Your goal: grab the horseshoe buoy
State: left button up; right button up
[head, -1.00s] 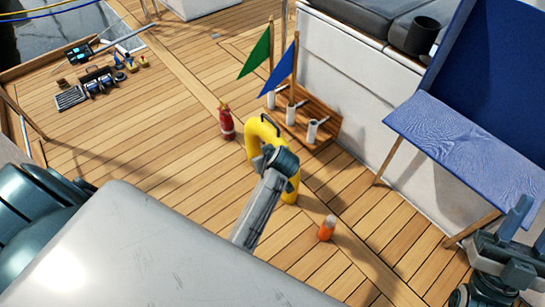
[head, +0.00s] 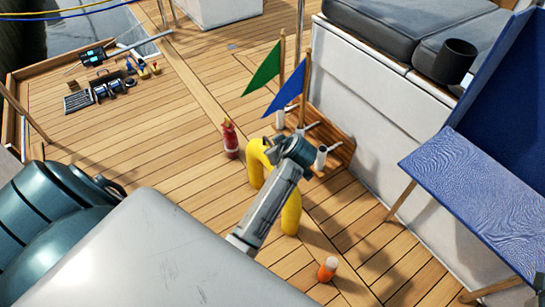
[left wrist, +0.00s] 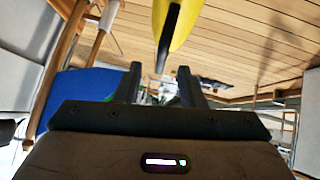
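The yellow horseshoe buoy (head: 291,214) stands upright on the deck in the head view, its top and middle partly hidden by my left arm. In the left wrist view the yellow buoy (left wrist: 186,22) fills the top centre, with a dark strap or handle (left wrist: 169,38) on it. My left gripper (left wrist: 159,75) is open; its two dark fingers stand apart with nothing between them, and the strap's end shows just beyond the gap. In the head view its fingers are hard to make out beside the buoy's top. My right gripper is not in view.
A red fire extinguisher (head: 230,140) stands left of the buoy. A wooden rack with white tubes (head: 321,157) and green (head: 263,73) and blue flags (head: 288,92) is close behind. A blue-topped table (head: 465,185) is right.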

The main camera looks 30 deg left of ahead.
pick_arm(q)
jog(key=b+x, duration=0.2)
jog(key=x, duration=0.3)
jog(key=shift+a+f, duration=0.1)
jog(key=shift+a, duration=0.15)
grip_shut()
dwell(1.1)
